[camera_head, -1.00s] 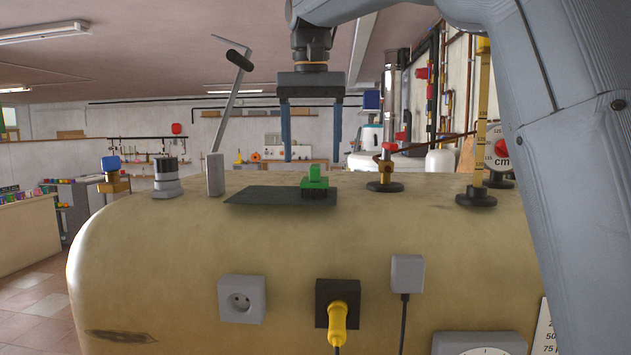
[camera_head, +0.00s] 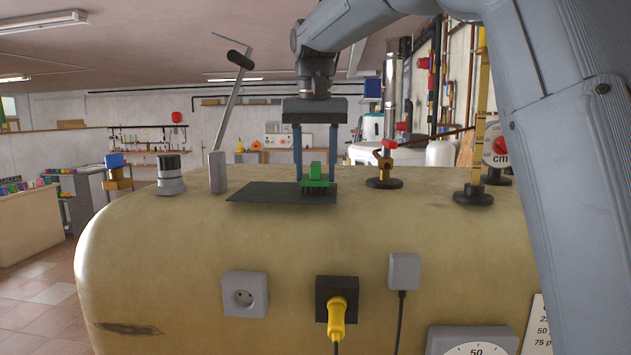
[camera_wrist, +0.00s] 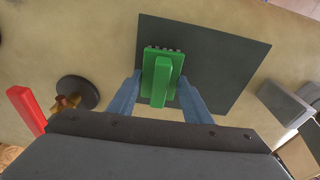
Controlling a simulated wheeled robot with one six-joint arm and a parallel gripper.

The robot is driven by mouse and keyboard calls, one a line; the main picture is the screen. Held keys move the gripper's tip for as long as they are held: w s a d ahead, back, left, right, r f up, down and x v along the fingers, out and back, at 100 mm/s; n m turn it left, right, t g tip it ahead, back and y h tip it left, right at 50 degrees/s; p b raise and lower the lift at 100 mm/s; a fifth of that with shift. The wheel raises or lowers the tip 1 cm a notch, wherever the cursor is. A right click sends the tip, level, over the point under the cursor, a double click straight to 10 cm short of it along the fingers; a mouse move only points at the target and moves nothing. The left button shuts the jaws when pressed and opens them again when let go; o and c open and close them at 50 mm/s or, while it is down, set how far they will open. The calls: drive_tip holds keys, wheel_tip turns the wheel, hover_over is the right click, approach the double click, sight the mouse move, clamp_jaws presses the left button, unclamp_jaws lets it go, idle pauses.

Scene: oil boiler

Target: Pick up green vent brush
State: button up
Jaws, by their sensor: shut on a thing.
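The green vent brush (camera_head: 315,178) stands bristles down on a dark flat mat (camera_head: 262,194) on top of the beige tank. My gripper (camera_head: 316,176) points straight down over it, with one blue finger on each side of the brush. In the wrist view the brush (camera_wrist: 161,78) sits between the two fingertips (camera_wrist: 158,88), and its green handle points toward the camera. The gripper is shut on the brush. The bristles appear to be still at the mat; a small gap cannot be ruled out.
A brass valve with a red handle (camera_head: 384,168) and a yellow gauge post (camera_head: 476,150) stand to the right. Sockets and a yellow plug (camera_head: 336,318) are on the tank's front.

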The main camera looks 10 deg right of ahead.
sight(316, 163)
drive_tip(key=shift+r, duration=0.15)
wheel_tip(316, 163, up, 10)
drive_tip(key=shift+f+b, duration=0.1)
drive_tip(key=shift+b, duration=1.1)
